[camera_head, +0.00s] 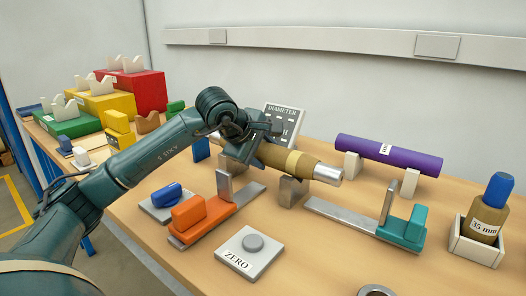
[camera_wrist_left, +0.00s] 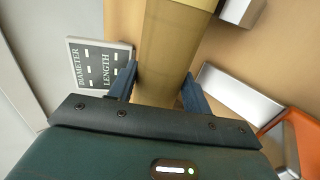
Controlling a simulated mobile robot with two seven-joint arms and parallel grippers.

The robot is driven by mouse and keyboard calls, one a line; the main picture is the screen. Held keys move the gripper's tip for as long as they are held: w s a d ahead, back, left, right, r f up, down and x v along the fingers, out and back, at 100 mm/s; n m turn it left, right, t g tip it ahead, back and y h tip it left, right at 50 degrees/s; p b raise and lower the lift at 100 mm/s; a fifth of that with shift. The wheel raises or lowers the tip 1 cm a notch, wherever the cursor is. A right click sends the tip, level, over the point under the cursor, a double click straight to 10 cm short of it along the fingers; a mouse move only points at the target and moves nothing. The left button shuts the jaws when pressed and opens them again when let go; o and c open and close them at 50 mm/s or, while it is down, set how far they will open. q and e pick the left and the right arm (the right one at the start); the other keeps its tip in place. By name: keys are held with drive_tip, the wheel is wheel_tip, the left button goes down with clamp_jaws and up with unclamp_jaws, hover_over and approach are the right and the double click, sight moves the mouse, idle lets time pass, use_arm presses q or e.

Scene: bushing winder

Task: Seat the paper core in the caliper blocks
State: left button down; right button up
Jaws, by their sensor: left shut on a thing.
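The paper core (camera_head: 285,160) is a tan-brown tube with a darker band and a silver end at its right; it also shows in the left wrist view (camera_wrist_left: 172,50). My left gripper (camera_head: 250,152) is shut around the core near its left part, with one finger on each side in the left wrist view (camera_wrist_left: 158,90). The core lies roughly level over a grey metal block (camera_head: 293,192); I cannot tell whether they touch. The orange caliper slide (camera_head: 200,213) and the teal caliper slide (camera_head: 403,228), each with a metal upright, stand at either side. My arm hides the core's left underside.
A DIAMETER and LENGTH display (camera_head: 284,117) stands behind the core. A purple roll (camera_head: 388,155) rests on white supports. A ZERO button plate (camera_head: 246,250) lies in front. A 35 mm piece (camera_head: 488,215) stands in a tray at right. Coloured stepped blocks (camera_head: 135,88) stand at back left.

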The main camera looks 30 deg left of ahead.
use_arm(q)
drive_tip(key=shift+f, duration=0.15)
idle(0.4)
drive_tip(key=c, duration=0.8)
unclamp_jaws()
drive_tip(key=shift+o, duration=1.2)
drive_tip(key=shift+f, duration=0.25)
drive_tip(key=v, duration=1.3)
drive_tip(key=shift+r, duration=0.2)
drive_tip(key=shift+s, duration=0.1)
